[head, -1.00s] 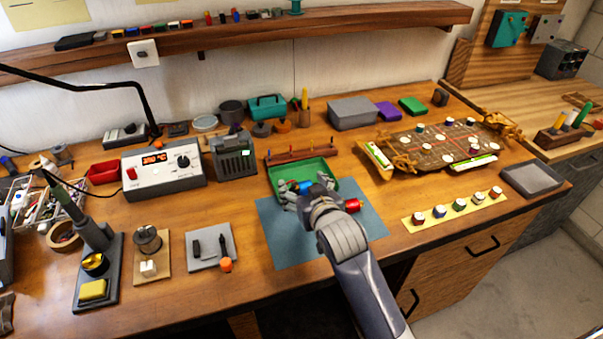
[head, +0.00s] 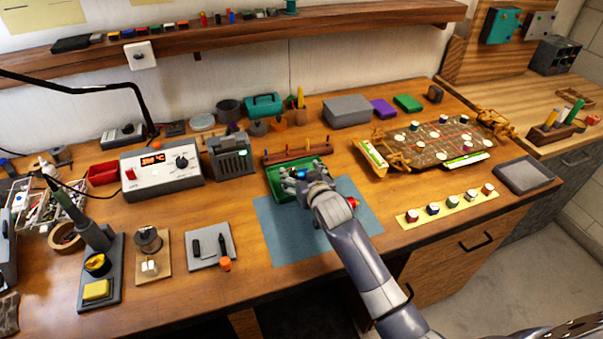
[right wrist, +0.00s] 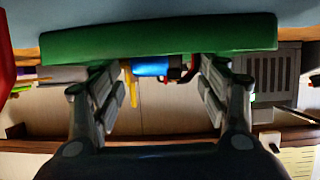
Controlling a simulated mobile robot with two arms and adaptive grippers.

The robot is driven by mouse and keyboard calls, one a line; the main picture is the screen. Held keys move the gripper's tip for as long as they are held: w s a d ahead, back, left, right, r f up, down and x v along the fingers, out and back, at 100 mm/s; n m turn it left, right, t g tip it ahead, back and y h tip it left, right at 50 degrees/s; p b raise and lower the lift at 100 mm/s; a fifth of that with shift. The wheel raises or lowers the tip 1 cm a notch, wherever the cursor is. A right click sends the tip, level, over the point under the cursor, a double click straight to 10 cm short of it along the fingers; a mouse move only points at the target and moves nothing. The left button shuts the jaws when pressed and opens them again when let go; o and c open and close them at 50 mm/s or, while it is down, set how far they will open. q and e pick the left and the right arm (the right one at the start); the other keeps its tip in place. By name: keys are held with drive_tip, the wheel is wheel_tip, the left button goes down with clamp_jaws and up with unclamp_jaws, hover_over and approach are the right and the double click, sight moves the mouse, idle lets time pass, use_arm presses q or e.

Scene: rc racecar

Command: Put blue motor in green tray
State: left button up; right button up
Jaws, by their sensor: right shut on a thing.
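The blue motor (head: 301,174) is a small blue cylinder between the fingers of my right gripper (head: 297,180). In the right wrist view the blue motor (right wrist: 151,68) shows between the two fingers (right wrist: 160,75), close to the tray wall. The gripper is shut on it. The green tray (head: 273,180) lies on the bench at the back of the blue mat, and in the head view the hand and motor overlap it. The green tray (right wrist: 160,40) spans the top of the right wrist view. The height of the motor above the tray floor is unclear. My left gripper is not in view.
A red motor (head: 353,202) lies on the blue mat (head: 285,235), partly behind my right arm. A wooden rack (head: 297,153) with small pegs stands just behind the tray. A grey heater-like box (head: 231,156) stands to its left. The left part of the mat is clear.

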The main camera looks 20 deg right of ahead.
drive_tip(key=o, duration=1.2)
drive_tip(key=shift+f, duration=0.15)
drive_tip(key=shift+c, duration=0.2)
drive_tip(key=b+v, duration=0.1)
drive_tip(key=v, duration=1.1)
drive_tip(key=shift+r, duration=0.25)
drive_tip(key=shift+s+f, duration=0.1)
